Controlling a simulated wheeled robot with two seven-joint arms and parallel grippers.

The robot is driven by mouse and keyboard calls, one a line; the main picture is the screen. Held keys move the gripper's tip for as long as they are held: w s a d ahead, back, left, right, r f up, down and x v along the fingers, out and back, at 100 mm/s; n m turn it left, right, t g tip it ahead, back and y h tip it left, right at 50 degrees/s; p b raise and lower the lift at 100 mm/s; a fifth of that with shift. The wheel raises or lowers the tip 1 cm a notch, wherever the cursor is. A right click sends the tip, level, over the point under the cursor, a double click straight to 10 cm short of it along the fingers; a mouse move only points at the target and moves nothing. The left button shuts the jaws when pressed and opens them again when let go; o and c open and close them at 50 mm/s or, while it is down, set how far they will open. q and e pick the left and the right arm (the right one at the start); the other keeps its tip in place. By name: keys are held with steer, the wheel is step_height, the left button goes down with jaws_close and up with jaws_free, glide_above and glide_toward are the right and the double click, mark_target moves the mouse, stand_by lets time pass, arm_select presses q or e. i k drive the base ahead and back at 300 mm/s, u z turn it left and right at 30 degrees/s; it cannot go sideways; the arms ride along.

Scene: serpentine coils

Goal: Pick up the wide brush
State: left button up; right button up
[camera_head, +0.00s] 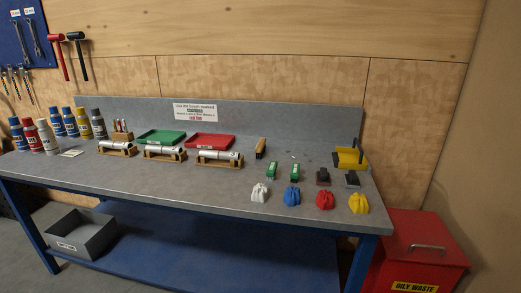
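A narrow tan block with a dark side (261,148), perhaps the wide brush, stands near the back of the grey workbench (225,184), right of the red tray. It is too small to tell its bristles for certain. Two small green items (273,170) sit in front of it and to its right. Neither of my grippers shows in the head view.
Crumpled white, blue, red and yellow cloths (292,194) line the front right edge. A yellow holder (350,158) stands at the back right. Green (161,138) and red (209,142) trays, metal cylinders on wooden cradles (165,154) and several bottles (47,136) fill the left. A red waste bin (415,246) stands right.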

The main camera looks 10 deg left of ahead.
mark_target(259, 149)
steer(key=z, duration=0.1)
steer(key=i, duration=1.2)
steer(key=z, duration=0.5)
